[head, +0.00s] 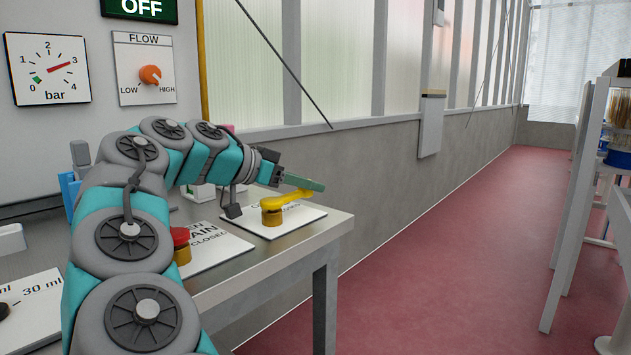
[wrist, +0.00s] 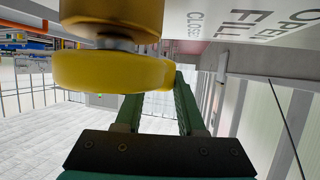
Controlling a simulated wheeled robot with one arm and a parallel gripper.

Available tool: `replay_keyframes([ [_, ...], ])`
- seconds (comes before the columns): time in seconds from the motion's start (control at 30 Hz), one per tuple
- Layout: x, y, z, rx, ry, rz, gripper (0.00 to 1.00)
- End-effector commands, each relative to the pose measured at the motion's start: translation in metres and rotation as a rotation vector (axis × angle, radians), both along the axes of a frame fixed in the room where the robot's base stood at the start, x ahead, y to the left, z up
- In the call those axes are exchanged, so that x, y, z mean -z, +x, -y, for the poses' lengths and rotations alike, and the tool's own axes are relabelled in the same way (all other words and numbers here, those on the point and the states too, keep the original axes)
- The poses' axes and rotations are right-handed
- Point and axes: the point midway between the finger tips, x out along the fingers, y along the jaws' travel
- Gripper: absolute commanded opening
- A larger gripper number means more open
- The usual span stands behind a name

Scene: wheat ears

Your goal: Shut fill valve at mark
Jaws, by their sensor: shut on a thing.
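The fill valve has a yellow lever (head: 287,199) on a brass body (head: 272,216), standing on a white plate (head: 300,222) near the bench's right end. The lever points right in the head view. My gripper (head: 308,184) has its green fingers at the lever's outer end and is shut on it. In the wrist view the lever's round hub (wrist: 110,70) and brass body (wrist: 112,14) fill the upper left. There my gripper (wrist: 160,98) has its fingertips partly hidden behind the lever. The plate's lettering reads OPEN, FILL and CLOSED, upside down (wrist: 250,18).
A drain valve with a red top (head: 180,236) stands left on its own plate, partly behind my arm. A bar gauge (head: 48,68) has its red needle near 3. A FLOW knob (head: 150,75) and a green OFF sign (head: 138,9) are above. Red floor is clear right of the bench.

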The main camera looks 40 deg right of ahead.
Motion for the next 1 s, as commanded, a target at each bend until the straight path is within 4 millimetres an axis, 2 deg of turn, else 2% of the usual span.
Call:
replay_keyframes([
  [0.5,0.0003,0.0005,-0.0028,0.009,0.001,-0.001,0.00],
  [0.53,0.0004,0.0005,-0.0027,0.009,0.001,-0.001,0.42],
  [0.77,0.0003,0.0009,-0.0029,0.008,0.001,0.000,0.68],
  [1.0,0.0002,0.0013,-0.0033,0.006,0.001,0.000,0.69],
])
